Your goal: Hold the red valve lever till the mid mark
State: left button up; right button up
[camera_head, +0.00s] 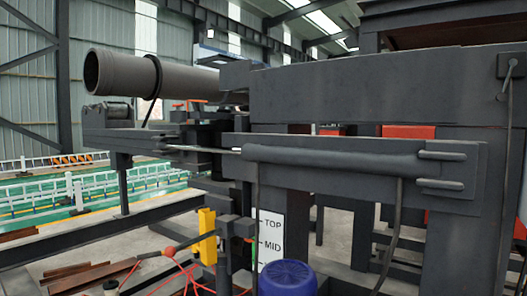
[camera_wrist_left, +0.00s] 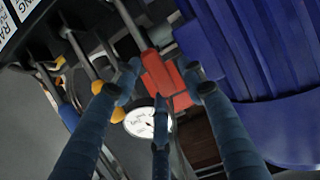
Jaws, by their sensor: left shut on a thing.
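In the left wrist view, the blue fingers of my left gripper (camera_wrist_left: 160,84) are closed around a red lever grip (camera_wrist_left: 157,69) on a grey rod. A second red part sits just beside it. In the head view, a white marker plate (camera_head: 270,238) reads TOP and, lower down, MID, with small green marks at its left edge. A red ball-ended lever (camera_head: 170,251) shows to the left of the plate; I cannot tell whether it is the held one. Neither gripper shows in the head view.
A blue ribbed motor housing (camera_wrist_left: 250,50) is close on the right in the wrist view; its top (camera_head: 288,278) shows below the plate. A round white gauge (camera_wrist_left: 147,122) lies beyond the fingers. Rods with yellow knobs (camera_wrist_left: 118,115) stand left. A dark cylinder (camera_head: 320,160) crosses above.

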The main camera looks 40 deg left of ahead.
pick_arm(q)
jog(key=shift+a+r, duration=0.25)
jog(key=shift+a, duration=0.2)
jog(key=p+v, duration=0.7)
jog(key=v, duration=0.1)
jog(key=shift+s+d+p, duration=0.35)
jog(key=shift+d, duration=0.05)
